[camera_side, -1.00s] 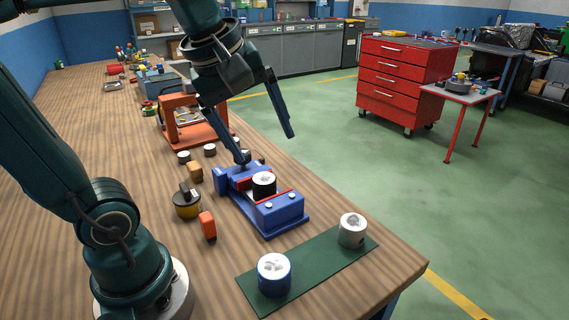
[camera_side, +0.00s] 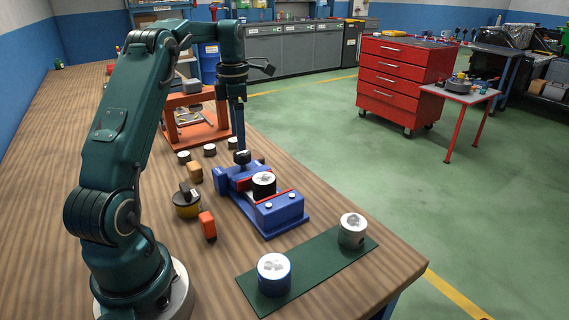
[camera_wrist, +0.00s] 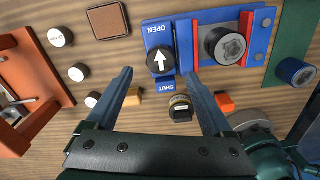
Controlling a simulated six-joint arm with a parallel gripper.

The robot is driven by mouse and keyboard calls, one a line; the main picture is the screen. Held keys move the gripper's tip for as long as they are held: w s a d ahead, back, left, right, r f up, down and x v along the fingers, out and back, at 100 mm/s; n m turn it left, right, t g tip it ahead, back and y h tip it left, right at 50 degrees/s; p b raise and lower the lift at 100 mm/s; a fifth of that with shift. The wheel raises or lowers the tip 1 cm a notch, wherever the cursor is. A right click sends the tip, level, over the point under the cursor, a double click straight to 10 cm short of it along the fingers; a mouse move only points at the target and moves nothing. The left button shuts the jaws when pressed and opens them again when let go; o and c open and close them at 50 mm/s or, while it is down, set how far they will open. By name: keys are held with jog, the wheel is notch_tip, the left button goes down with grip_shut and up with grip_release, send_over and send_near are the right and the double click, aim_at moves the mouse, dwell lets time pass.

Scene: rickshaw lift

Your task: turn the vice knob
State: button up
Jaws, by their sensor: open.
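The blue vice (camera_side: 288,212) stands on the wooden bench and also shows in the wrist view (camera_wrist: 262,20). Its black knob (camera_side: 242,157) is at the far end. In the wrist view the knob (camera_wrist: 160,60) bears a white arrow pointing up toward the OPEN label, with SHUT below it. A dark cylinder with a metal top (camera_side: 264,183) sits between the red vice jaws. My gripper (camera_wrist: 157,75) is open, its fingers apart to either side of the knob's lower part. In the side view my gripper (camera_side: 240,146) hangs over the knob, one finger hiding the other. Contact cannot be told.
An orange press frame (camera_side: 190,140) stands beyond the vice. Several small white-topped cylinders (camera_side: 210,149), a tan block (camera_side: 195,172), a yellow-and-black round item (camera_side: 187,204) and an orange block (camera_side: 208,226) lie nearby. A green mat (camera_side: 317,266) with two cylinders is in front.

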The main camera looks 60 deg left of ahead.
aim_at(240, 153)
jog(key=shift+f, duration=2.3)
grip_shut()
